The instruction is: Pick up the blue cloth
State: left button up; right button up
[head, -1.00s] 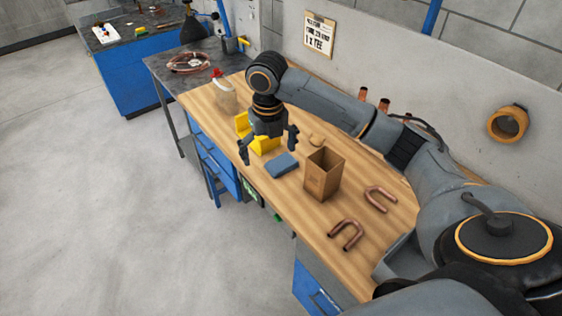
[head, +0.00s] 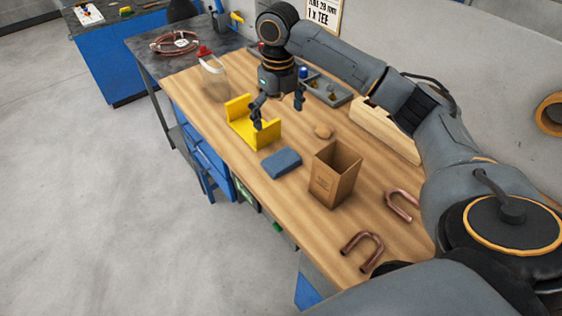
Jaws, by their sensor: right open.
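The blue cloth (head: 281,162) lies folded flat on the wooden bench (head: 310,228), near its front edge, left of an open cardboard box. My right gripper (head: 279,114) is open and empty. It hangs over the bench beyond the cloth, beside a yellow holder, with its fingers pointing down. It is apart from the cloth in the picture; its exact height above the bench is hard to tell. My left gripper is not in view.
The cardboard box (head: 334,178) stands right of the cloth. Two copper U-bends (head: 362,250) lie at the right. A grey tray (head: 330,91) and a clear bottle (head: 214,80) stand farther back.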

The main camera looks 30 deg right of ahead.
jog(key=p, duration=0.1)
send_over(279, 156)
notch_tip(279, 156, down, 7)
jog(key=shift+s+r, duration=0.1)
jog(key=shift+f, duration=0.7)
jog(key=shift+f+p, duration=0.4)
jog(key=shift+p, duration=0.1)
notch_tip(279, 156, down, 3)
jog(key=shift+f+p, duration=0.2)
jog(key=shift+p, duration=0.35)
jog(key=shift+f, duration=0.4)
jog(key=c, duration=0.8)
